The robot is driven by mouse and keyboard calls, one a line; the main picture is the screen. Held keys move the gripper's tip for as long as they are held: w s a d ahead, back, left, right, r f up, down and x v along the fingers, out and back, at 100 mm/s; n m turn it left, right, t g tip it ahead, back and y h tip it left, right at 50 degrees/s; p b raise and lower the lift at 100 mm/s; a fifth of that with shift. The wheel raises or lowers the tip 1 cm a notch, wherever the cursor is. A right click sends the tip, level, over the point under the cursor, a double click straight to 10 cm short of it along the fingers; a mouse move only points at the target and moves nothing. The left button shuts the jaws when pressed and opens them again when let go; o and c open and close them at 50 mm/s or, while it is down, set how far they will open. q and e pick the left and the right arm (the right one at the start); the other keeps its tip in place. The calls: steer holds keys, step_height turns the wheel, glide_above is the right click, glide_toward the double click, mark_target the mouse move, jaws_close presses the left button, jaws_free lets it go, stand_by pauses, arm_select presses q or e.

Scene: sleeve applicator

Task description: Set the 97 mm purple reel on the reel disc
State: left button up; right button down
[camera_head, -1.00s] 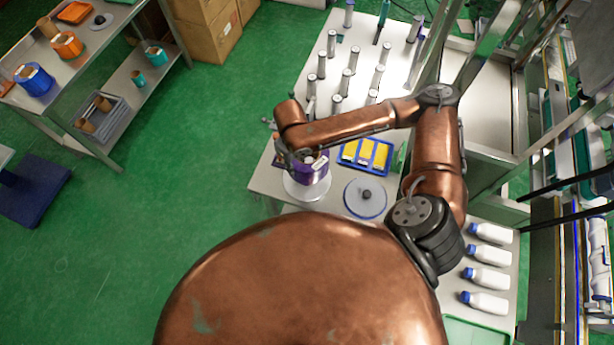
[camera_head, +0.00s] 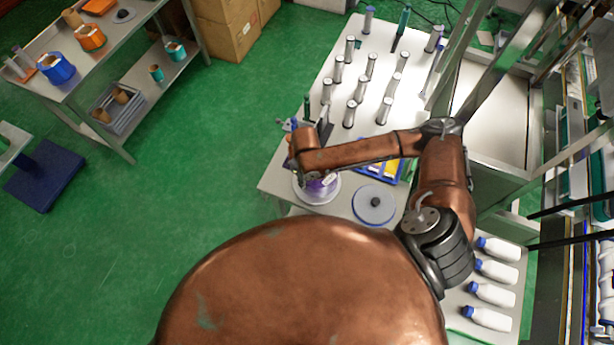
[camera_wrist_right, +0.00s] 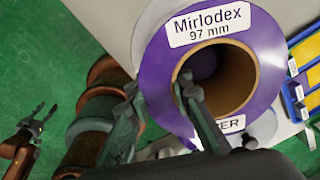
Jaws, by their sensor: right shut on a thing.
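The purple reel (camera_wrist_right: 160,68) has a brown hollow core and a label reading "Mirlodex 97 mm". My right gripper (camera_wrist_right: 158,84) is shut on its wall, one finger inside the core and one outside. In the head view the purple reel (camera_head: 322,184) is partly hidden under my right wrist. It is over the white reel disc (camera_head: 328,196) at the table's near left corner, whose rim shows around it. I cannot tell whether reel and disc touch. My left gripper (camera_wrist_right: 46,108) shows only in the right wrist view, open and empty, over the floor.
A grey disc with a black knob (camera_head: 374,206) lies right of the reel. A blue tray with yellow blocks (camera_head: 393,170) is partly behind my arm. Several upright posts (camera_head: 370,65) stand farther back. White bottles (camera_head: 492,294) lie at the right.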

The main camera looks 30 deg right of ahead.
steer(key=shift+w+f, duration=0.1)
steer(key=shift+f, duration=0.1)
steer(key=c, duration=1.7)
jaws_free()
steer(key=shift+f, duration=0.1)
steer(key=shift+c, duration=0.2)
step_height(320, 180, up, 12)
steer(key=shift+a+r+b, duration=0.1)
steer(key=shift+r+b, duration=0.05)
steer(key=shift+b, duration=0.15)
